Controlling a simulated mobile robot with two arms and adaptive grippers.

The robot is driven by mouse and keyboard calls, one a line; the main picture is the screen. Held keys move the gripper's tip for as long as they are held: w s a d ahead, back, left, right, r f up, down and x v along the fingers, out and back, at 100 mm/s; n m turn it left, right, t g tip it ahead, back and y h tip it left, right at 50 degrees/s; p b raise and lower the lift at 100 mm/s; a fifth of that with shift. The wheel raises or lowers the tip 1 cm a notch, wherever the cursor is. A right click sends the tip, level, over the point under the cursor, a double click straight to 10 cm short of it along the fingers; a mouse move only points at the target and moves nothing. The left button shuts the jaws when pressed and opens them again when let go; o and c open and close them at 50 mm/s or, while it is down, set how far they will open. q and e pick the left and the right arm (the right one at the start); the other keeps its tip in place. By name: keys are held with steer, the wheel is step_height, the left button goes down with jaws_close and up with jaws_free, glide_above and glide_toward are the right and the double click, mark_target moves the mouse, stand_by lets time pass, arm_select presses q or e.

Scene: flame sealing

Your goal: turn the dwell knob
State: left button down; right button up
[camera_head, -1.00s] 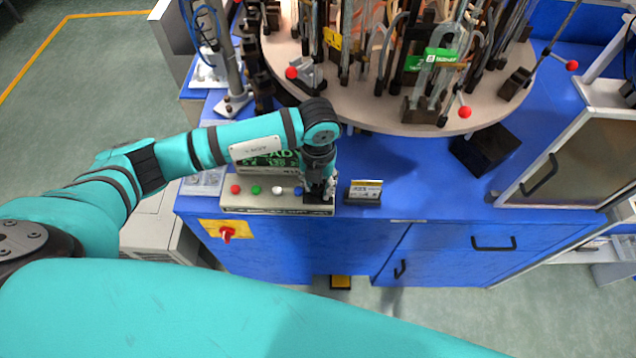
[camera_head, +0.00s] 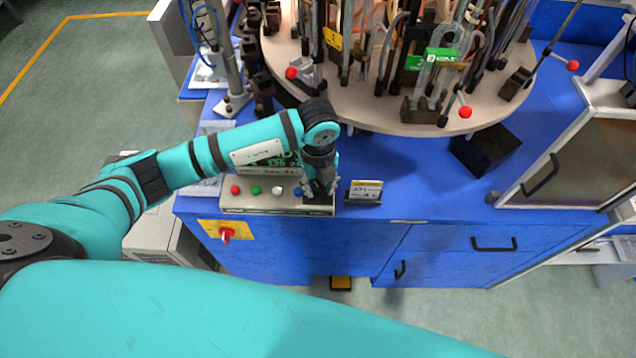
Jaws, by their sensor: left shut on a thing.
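The control panel (camera_head: 262,210) is a pale box at the front edge of the blue bench. Red, green, white and blue buttons run along it. My left gripper (camera_head: 318,190) points down over the right end of the panel, on a dark patch there. It is shut on the dwell knob, which its fingers hide. A display (camera_head: 283,160) with green characters stands behind the buttons, partly covered by my left arm. My right gripper is not in view.
A small label stand (camera_head: 365,191) stands just right of the panel. Behind is a round turntable (camera_head: 380,112) with glassware, clamps and red-ball handles (camera_head: 465,112). A red switch (camera_head: 227,234) on a yellow plate sits on the bench front. The blue top right of the stand is clear.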

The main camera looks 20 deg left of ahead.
mark_target(318, 187)
arm_select(q)
steer(key=shift+w+r, duration=0.1)
stand_by(0.4)
steer(key=c, duration=1.2)
jaws_free()
steer(key=shift+c, duration=0.2)
step_height(318, 187, up, 12)
